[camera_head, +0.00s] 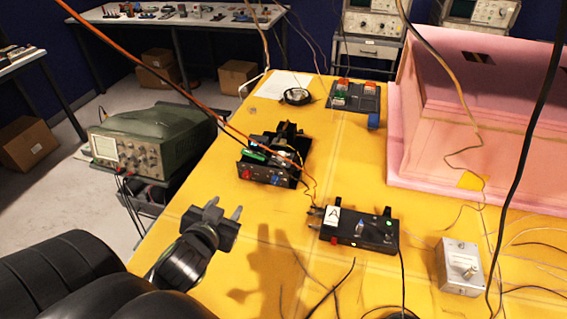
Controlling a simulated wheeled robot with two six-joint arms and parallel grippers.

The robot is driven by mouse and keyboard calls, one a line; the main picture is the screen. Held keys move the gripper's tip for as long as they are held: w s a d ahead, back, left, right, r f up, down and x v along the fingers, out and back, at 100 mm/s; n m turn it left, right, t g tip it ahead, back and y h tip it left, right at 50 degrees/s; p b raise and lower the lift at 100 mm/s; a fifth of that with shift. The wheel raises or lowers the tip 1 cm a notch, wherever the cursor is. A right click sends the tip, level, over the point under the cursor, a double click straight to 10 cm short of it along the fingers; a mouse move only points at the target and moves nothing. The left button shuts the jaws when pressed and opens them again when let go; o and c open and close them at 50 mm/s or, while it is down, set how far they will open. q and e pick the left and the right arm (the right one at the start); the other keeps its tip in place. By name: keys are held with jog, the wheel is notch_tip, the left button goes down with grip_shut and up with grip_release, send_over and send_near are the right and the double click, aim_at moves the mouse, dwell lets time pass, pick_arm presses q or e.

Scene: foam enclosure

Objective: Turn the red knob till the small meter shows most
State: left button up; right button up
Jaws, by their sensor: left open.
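A black device (263,174) stands on the yellow table, with a small red knob (246,174) at the left of its front face and a blue knob (275,179) beside it. My left gripper (224,208) is open and empty, over the table's left edge. It is in front of and below the red knob in the picture, apart from it. No small meter with a readable needle can be made out. A round dark object (297,96) lies farther back; I cannot tell whether it is a meter. My right gripper is not in view.
A black box (370,234) labelled A, with knobs and a small red part, stands to the right. A grey metal box (459,267) is at the lower right. Loose wires cross the table. Pink foam (480,185) blocks the right; a green oscilloscope (150,143) stands left of the table.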

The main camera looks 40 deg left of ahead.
pick_arm(q)
jog(key=p, duration=0.2)
send_near(246, 177)
jog(key=shift+w+a, duration=0.15)
jog(key=shift+w, duration=0.25)
jog(key=x, duration=0.6)
jog(key=shift+w+a+f, duration=0.1)
jog(key=shift+w+f, duration=0.05)
jog(key=shift+w+a+f+p, duration=0.15)
jog(key=shift+w+p, duration=0.15)
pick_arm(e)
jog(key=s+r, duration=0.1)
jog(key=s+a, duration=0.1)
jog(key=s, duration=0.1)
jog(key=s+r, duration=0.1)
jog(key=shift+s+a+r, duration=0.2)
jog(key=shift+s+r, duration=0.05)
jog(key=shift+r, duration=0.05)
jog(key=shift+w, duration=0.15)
pick_arm(q)
jog(key=shift+c, duration=0.6)
grip_shut()
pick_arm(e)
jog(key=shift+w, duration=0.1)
